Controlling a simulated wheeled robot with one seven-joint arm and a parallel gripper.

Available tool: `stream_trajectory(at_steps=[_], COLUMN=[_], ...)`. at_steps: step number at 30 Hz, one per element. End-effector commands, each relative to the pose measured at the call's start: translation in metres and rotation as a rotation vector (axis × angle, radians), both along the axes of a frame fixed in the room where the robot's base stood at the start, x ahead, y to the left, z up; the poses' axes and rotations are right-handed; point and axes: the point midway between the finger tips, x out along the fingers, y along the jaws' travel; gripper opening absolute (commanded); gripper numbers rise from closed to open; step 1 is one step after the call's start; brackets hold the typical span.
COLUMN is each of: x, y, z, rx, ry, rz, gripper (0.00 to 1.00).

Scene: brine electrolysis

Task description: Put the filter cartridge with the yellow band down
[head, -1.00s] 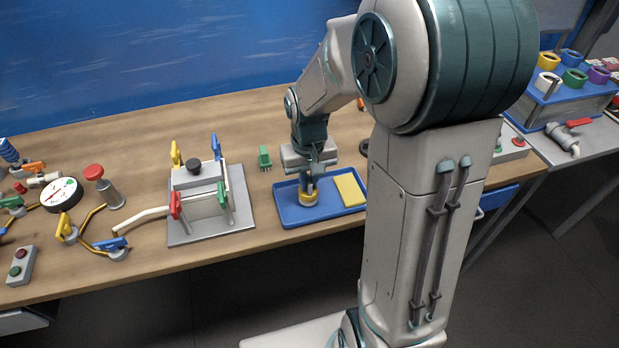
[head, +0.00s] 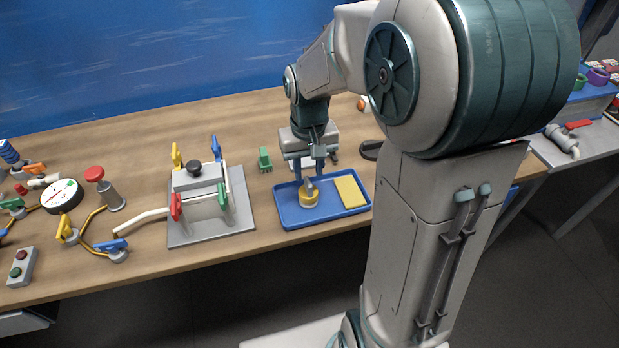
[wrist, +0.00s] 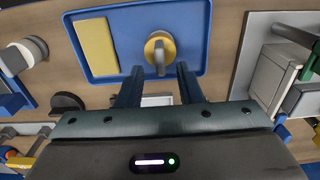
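The filter cartridge with the yellow band (head: 308,197) stands upright in the blue tray (head: 290,221), left of the yellow pad. It shows a grey top grip. In the wrist view the cartridge (wrist: 158,52) is just beyond my fingertips, with a gap between. My gripper (head: 308,174) is open and empty above and behind the cartridge. In the wrist view my gripper's two fingers (wrist: 158,72) are spread apart with nothing between them.
A yellow pad (head: 349,190) lies in the tray's right half. A grey press-like unit (head: 200,190) with coloured handles stands left of the tray. A small green item (head: 265,160) is behind it. A dark round knob (head: 371,150) lies to the right.

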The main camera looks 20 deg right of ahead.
Motion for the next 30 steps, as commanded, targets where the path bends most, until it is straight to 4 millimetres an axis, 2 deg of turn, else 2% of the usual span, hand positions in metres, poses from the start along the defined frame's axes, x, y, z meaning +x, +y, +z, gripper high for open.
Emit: stream_trajectory(at_steps=[1,6,10,16,20,23,27,30], x=[0.001,0.000,0.000,-0.008,-0.035,-0.064,-0.102,-0.121], y=[0.000,0.000,0.000,0.000,0.001,0.001,0.001,0.001], z=[0.013,0.047,0.064,0.076,0.080,0.079,0.073,0.066], rx=[0.000,-0.001,-0.001,-0.004,-0.013,-0.018,-0.015,-0.009], ry=[-0.006,-0.004,-0.002,-0.013,-0.059,-0.110,-0.179,-0.217], rz=[0.000,-0.001,-0.001,0.000,-0.001,-0.002,-0.005,-0.005], gripper=[0.33,0.33,0.33,0.33,0.33,0.33,0.33,0.33])
